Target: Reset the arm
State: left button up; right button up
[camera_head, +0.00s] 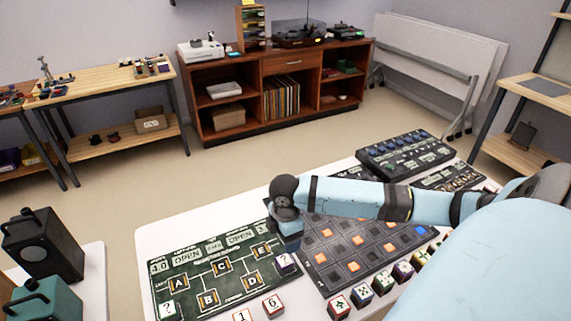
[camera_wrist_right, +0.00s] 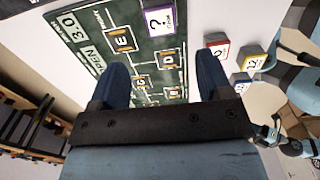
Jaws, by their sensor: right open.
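My right arm (camera_head: 350,197) reaches in from the right across the white table (camera_head: 150,235). My right gripper (camera_head: 290,240) points down over the edge between the green circuit board (camera_head: 215,262) and the dark grid board (camera_head: 355,262). In the right wrist view the right gripper (camera_wrist_right: 163,75) has its two blue fingers wide apart with nothing between them. The green board, with lettered tiles, shows beyond the fingers. My left gripper is not in view.
Several symbol cubes (camera_head: 382,282) line the grid board's front edge. A black knob panel (camera_head: 405,153) lies at the back. Two speakers (camera_head: 42,243) stand at the left. A wooden cabinet (camera_head: 277,62) and a workbench (camera_head: 110,78) stand beyond open floor.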

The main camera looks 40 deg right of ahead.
dwell(0.4)
jog(key=s+a+f+m+t+y+p, duration=0.2)
jog(key=s+a+m+t+p, duration=0.15)
jog(key=a, duration=0.55)
jog(key=s+a+f+m+t+y+p, duration=0.2)
jog(key=s+a+m+t+p, duration=0.15)
jog(key=a, duration=0.55)
jog(key=s+r+m+t+p, duration=0.1)
jog(key=s+m+t, duration=0.3)
jog(key=s, duration=0.2)
jog(key=shift+a+r+h+p, duration=0.35)
jog(key=shift+a+r+h, duration=0.05)
jog(key=shift+a, duration=0.05)
jog(key=shift+s+d, duration=0.1)
